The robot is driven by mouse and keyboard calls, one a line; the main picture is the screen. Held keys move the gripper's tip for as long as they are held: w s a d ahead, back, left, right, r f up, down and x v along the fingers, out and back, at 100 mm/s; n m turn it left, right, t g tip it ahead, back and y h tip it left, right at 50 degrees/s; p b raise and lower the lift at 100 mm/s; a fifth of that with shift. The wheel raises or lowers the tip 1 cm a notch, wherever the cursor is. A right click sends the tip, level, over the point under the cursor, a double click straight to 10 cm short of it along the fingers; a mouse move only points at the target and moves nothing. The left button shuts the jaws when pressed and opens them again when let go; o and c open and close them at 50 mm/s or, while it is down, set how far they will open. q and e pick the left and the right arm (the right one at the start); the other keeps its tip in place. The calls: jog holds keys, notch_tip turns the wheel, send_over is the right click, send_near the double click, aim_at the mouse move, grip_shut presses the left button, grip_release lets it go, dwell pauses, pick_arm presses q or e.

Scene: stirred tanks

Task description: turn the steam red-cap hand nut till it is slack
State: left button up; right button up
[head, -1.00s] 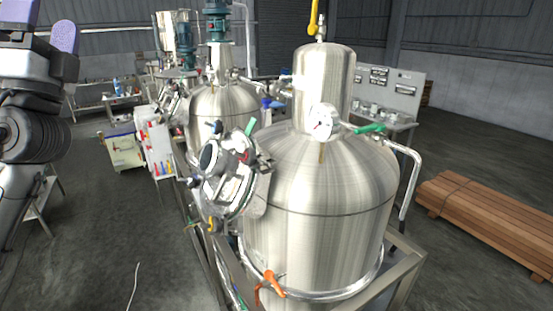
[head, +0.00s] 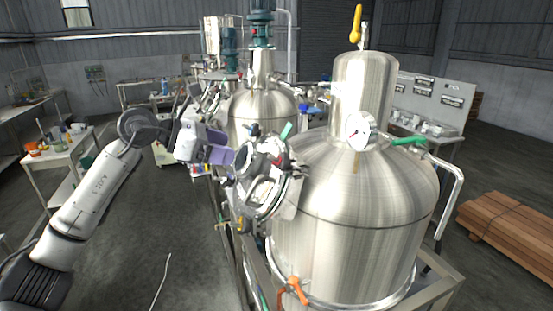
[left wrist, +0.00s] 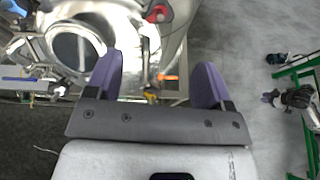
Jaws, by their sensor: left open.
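The near steel tank (head: 345,220) has a round manway (head: 262,180) on its left side, with clamps and hand nuts around its rim. A small red cap (head: 282,160) shows at the manway's upper right edge in the head view. In the left wrist view a red-capped hand nut (left wrist: 158,13) stands at the top, beyond the fingers. My left gripper (head: 226,153), with purple fingers, is just left of the manway and apart from the nut. In the left wrist view its fingers (left wrist: 158,68) are spread with nothing held between them. My right gripper is out of view.
A pressure gauge (head: 358,131), a green lever (head: 408,141) and an orange valve handle (head: 294,290) are on the near tank. A second tank (head: 262,108) stands behind. Timber (head: 512,232) lies at right.

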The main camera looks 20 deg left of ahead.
aim_at(276, 157)
pick_arm(q)
jog(key=p+x, duration=0.4)
jog(key=x, duration=0.7)
jog(key=shift+w+d, duration=0.2)
jog(key=shift+d, duration=0.15)
jog(key=shift+x, duration=1)
jog(key=shift+f, duration=0.1)
jog(key=shift+c, duration=0.3)
jog(key=c, duration=0.9)
jog(key=shift+o, duration=0.2)
